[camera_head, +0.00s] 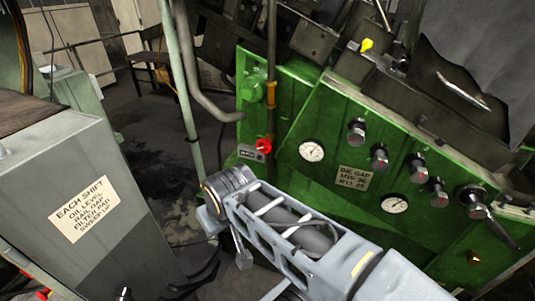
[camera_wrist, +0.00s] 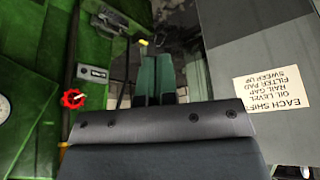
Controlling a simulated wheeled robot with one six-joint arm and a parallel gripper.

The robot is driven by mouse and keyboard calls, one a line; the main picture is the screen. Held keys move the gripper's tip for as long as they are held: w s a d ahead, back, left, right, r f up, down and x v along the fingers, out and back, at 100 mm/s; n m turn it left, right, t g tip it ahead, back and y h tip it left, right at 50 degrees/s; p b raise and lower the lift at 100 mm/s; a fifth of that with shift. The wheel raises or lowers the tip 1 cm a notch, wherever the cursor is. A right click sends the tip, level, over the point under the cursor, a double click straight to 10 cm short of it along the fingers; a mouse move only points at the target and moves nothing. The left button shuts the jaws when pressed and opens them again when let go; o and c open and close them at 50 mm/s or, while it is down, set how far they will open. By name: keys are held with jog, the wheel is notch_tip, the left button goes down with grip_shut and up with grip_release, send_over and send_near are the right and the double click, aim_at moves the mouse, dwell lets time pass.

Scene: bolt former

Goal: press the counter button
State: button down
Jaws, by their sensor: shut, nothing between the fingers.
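A small grey counter box (camera_head: 250,152) with a dark face is on the green machine panel, left of the middle of the head view. It also shows at the upper left of the wrist view (camera_wrist: 93,72). Its button is too small to make out clearly. In the head view I cannot make out the fingertips.
A red handwheel (camera_head: 264,146) sits beside the counter box and shows in the wrist view too (camera_wrist: 72,98). Gauges (camera_head: 312,151) and several knobs (camera_head: 357,131) line the green panel. A grey cabinet (camera_head: 135,215) with a label stands left. A pale pipe (camera_head: 183,95) rises between them.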

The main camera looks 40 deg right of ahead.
aim_at(259, 158)
jog(key=w+d+f+m+t+h+b, duration=0.1)
jog(key=w+d+f+m+t+b, duration=0.4)
jog(key=w, duration=0.3)
jog(key=w+d+f+m+t+h+b, duration=0.25)
jog(key=w+d+f+b, duration=0.3)
jog(key=w, duration=0.35)
jog(key=w+d+f+m+t+h+b, duration=0.1)
jog(key=w+d+f+m+t+b, duration=0.1)
jog(key=d+f+m+t+b, duration=0.1)
jog(key=w+d+f+m+t+h+b, duration=0.1)
jog(key=w+d+f+m+t+b, duration=0.2)
jog(key=d+b, duration=0.3)
jog(key=shift+d+f+m+t, duration=0.4)
jog(key=shift+d+m+t, duration=0.3)
jog(key=shift+d, duration=0.3)
jog(key=shift+w+h, duration=0.1)
jog(key=shift+h, duration=0.15)
jog(key=w+d, duration=0.4)
jog(key=d, duration=0.3)
jog(key=shift+d+p, duration=0.3)
